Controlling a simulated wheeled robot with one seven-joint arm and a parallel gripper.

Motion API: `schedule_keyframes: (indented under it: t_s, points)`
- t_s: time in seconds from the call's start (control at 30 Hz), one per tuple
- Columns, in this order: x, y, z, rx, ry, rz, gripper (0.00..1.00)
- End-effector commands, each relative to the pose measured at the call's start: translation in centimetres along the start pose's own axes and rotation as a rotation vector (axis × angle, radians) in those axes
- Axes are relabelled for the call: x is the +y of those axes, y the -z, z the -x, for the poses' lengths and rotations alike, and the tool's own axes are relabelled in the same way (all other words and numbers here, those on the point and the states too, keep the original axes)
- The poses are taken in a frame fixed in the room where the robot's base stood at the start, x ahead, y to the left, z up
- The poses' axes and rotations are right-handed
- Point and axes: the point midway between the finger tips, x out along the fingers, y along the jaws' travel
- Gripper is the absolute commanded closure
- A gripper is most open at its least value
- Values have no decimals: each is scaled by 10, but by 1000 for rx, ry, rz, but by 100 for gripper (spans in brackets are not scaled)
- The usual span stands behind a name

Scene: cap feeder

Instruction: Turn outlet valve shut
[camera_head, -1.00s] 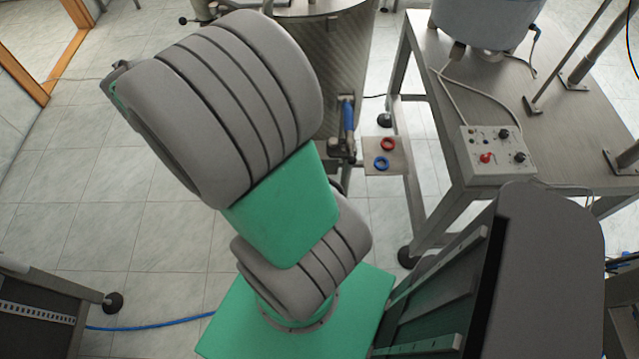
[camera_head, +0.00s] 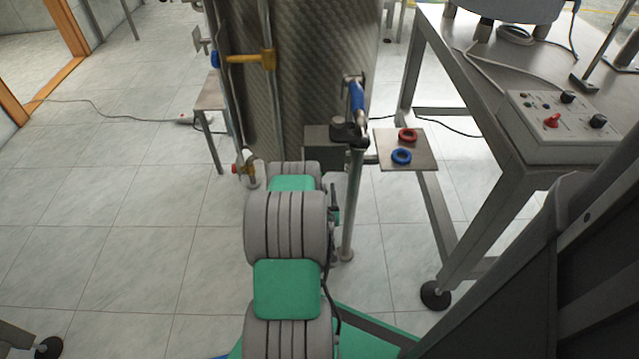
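A valve with a blue lever handle (camera_head: 357,95) sits on the front right of the quilted metal tank (camera_head: 300,70); it appears to be the outlet valve. Its lever stands nearly upright in the picture, leaning slightly. A dark fitting (camera_head: 346,130) shows just below it. My arm reaches forward from the bottom of the picture, low in front of the tank, and its far end shows left of and below the valve. My gripper is not visible; the arm's own links hide whatever lies beyond them. Nothing of mine is seen touching the blue lever.
A small metal shelf (camera_head: 425,160) right of the valve holds a red ring (camera_head: 408,135) and a blue ring (camera_head: 401,157). A steel table (camera_head: 460,75) with a control box (camera_head: 570,125) stands at the right. A yellow-handled valve (camera_head: 250,58) is on the tank's left.

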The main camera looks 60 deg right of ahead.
Motion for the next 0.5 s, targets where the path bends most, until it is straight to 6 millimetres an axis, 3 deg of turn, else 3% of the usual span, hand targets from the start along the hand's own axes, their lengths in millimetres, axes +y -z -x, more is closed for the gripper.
schedule_keyframes:
  t_s: [0.2,0.5]
  points:
    - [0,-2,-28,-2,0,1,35]
    - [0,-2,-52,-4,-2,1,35]
